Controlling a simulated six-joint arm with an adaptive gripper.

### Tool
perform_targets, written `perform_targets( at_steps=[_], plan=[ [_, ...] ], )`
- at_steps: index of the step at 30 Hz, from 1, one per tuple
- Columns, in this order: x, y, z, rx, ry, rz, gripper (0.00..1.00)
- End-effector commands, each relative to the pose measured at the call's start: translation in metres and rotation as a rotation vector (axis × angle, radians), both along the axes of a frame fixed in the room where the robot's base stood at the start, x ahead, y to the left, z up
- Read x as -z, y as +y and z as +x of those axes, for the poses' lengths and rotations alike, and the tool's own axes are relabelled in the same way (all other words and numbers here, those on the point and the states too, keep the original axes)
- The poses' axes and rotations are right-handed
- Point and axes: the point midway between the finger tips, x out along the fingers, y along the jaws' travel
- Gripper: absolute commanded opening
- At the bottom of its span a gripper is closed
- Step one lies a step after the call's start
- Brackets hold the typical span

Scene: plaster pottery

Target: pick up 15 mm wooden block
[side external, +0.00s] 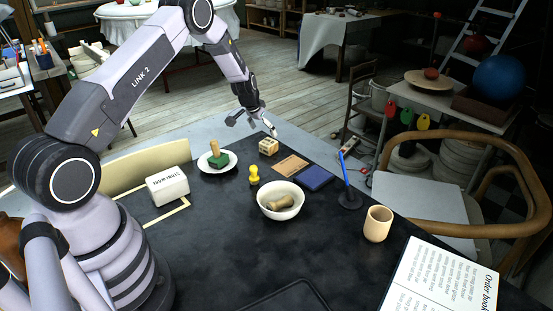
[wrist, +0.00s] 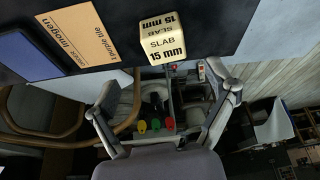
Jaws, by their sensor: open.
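The 15 mm wooden block (side external: 268,147) is a small pale cube with dark lettering, standing near the far edge of the dark table. In the wrist view the block (wrist: 166,38) shows the words "SLAB 15 mm" and lies beyond my fingertips, apart from them. My gripper (side external: 255,118) is above and just behind the block in the side view. In the wrist view my gripper (wrist: 165,103) has its two fingers spread wide with nothing between them.
A brown card (side external: 291,165) and a blue pad (side external: 315,178) lie right of the block. A white plate (side external: 230,163) with a green-based stamp (side external: 217,158) is to its left. A yellow piece (side external: 254,175) and a white bowl (side external: 268,208) stand nearer.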

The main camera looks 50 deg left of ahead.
Motion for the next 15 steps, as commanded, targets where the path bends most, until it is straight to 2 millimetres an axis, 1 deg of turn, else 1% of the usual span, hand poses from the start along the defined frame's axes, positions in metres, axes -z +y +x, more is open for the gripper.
perform_targets(
  at_steps=[1,3,8,10,15],
  plan=[
    [0.009,0.0,0.004,0.0,0.001,-0.001,0.85],
    [0.018,0.001,0.007,0.001,0.0,0.0,0.85],
    [0.027,0.002,0.011,0.0,0.0,0.0,0.85],
    [0.034,0.004,0.014,0.0,0.001,-0.001,0.85],
    [0.059,0.01,0.023,0.0,0.001,-0.001,0.85]
  ],
)
